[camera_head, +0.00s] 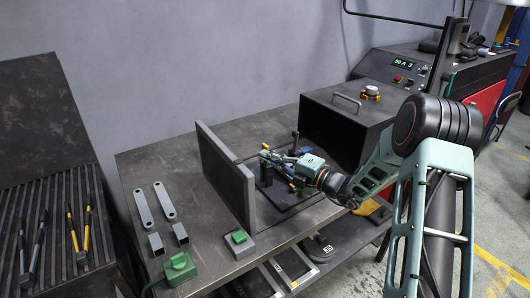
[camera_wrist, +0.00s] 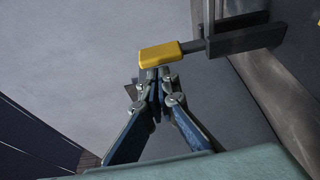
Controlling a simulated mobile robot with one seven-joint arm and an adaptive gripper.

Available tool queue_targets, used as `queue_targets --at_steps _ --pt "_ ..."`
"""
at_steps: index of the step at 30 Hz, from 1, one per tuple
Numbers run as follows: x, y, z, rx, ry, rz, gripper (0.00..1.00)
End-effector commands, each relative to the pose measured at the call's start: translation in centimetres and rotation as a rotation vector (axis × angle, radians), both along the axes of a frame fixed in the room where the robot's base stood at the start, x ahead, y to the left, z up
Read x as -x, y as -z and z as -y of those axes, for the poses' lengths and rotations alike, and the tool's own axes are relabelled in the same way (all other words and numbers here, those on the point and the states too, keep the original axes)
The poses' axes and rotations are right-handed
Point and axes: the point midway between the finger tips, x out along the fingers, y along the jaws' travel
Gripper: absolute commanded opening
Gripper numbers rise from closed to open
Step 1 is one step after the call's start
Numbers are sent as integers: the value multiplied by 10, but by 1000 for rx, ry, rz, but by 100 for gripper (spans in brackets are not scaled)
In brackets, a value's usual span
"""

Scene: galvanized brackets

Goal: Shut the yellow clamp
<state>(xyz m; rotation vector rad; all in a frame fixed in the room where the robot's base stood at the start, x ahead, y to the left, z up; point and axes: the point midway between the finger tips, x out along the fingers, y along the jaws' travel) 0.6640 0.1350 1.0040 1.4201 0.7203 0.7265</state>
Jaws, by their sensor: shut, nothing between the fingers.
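The yellow clamp's handle grip (camera_wrist: 160,54) shows in the wrist view, on the end of a dark metal bar (camera_wrist: 245,40) that runs off to the right. My gripper (camera_wrist: 153,76) is shut and empty, its fingertips right at the lower side of the yellow grip; I cannot tell whether they touch it. In the head view my gripper (camera_head: 268,156) is over the dark fixture behind the upright panel, with a small yellow bit (camera_head: 264,146) by its tips. The rest of the clamp is mostly hidden by my gripper.
A dark upright panel (camera_head: 228,177) stands left of my gripper. A black open box (camera_head: 345,125) stands to the right. A green-button box (camera_head: 239,240), flat metal bars (camera_head: 143,208) and a green device (camera_head: 179,266) lie on the table (camera_head: 140,172). The table's back left is clear.

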Motion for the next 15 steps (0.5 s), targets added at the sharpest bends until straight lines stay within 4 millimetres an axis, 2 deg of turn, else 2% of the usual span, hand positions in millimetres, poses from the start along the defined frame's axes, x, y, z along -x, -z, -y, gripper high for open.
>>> queue_targets --at_steps 15 --pt "-4 -1 5 -64 2 -44 0"
